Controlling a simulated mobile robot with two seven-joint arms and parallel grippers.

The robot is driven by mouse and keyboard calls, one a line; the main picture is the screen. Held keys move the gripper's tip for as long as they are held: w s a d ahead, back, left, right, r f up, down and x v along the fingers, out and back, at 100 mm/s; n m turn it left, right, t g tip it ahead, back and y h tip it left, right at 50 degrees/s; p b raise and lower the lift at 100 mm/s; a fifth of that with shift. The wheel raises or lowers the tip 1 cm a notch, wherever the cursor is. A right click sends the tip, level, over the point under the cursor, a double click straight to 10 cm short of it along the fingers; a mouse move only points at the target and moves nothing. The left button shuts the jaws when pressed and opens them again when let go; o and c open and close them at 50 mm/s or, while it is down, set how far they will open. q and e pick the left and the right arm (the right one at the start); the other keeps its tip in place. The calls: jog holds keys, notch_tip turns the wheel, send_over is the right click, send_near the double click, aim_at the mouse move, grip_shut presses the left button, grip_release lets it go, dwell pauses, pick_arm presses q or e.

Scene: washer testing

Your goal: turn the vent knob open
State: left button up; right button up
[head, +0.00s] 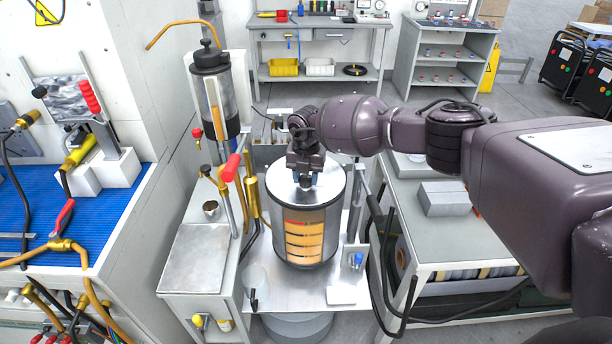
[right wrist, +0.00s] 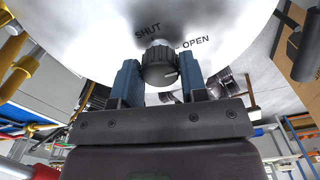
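The vent knob (right wrist: 158,66) is dark and ribbed, with a pale mark on the right of its face. It sits on the pale, shiny top of the cylindrical vessel (head: 301,220), beside the words SHUT at upper left and OPEN at right. In the right wrist view the mark lies on the OPEN side. My right gripper (right wrist: 160,78) has one finger on each side of the knob, with no clear gap. In the head view my right gripper (head: 305,181) points down at the vessel lid and hides the knob. My left gripper is out of view.
A steel-topped cabinet (head: 197,258) with red-handled levers and a glass-walled canister (head: 214,95) stand left of the vessel. A bench (head: 445,232) with a grey block (head: 444,198) is at right. Black hoses (head: 375,240) hang between vessel and bench.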

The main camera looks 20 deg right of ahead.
aim_at(306, 177)
jog(key=o, duration=0.4)
jog(key=shift+o, duration=0.2)
notch_tip(306, 177, up, 11)
dwell(0.4)
dwell(0.3)
